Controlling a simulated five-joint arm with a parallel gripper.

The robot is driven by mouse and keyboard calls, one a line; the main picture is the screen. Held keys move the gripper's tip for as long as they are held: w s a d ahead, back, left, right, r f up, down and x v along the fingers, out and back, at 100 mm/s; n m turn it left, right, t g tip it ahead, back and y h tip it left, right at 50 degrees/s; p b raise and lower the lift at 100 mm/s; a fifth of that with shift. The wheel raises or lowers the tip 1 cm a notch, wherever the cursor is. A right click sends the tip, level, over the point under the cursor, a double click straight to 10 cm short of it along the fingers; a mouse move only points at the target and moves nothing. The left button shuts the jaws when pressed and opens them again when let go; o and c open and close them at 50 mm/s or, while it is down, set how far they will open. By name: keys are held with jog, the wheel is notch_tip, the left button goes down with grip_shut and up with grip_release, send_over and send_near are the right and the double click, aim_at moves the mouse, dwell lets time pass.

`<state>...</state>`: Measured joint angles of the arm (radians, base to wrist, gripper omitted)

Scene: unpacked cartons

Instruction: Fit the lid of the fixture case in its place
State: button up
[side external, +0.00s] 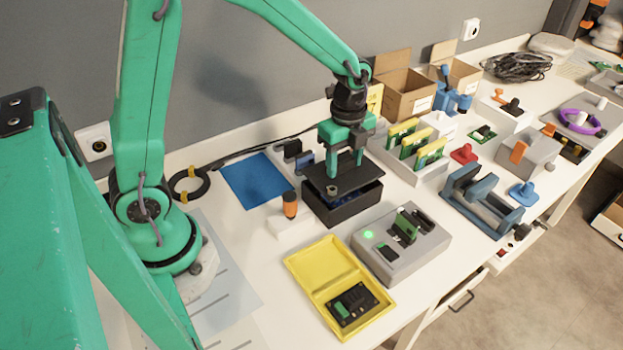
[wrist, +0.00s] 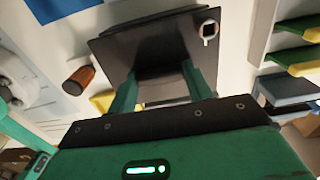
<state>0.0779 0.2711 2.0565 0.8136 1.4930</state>
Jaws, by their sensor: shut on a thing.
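The lid (side external: 350,181) is a flat dark plate with a small light round part near one corner. My gripper (side external: 345,167) is shut on it from above, with one green finger on each side of its raised middle. The lid is over the dark open-topped fixture case (side external: 345,211), with a narrow gap between them in the side view. Little of the case's inside shows under the lid. In the wrist view the lid (wrist: 120,48) fills the space beyond my gripper (wrist: 158,76) and hides most of the case.
An orange-and-black knob piece (side external: 290,204) stands left of the case. A grey fixture (side external: 402,262) and an open yellow box (side external: 310,274) are in front. A white rack with yellow-edged boards (side external: 408,145) is close on the right. A blue mat (side external: 255,180) lies at the left.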

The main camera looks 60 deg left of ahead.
jog(key=shift+f, duration=1.25)
jog(key=o, duration=1.1)
jog(key=shift+r, duration=3.85)
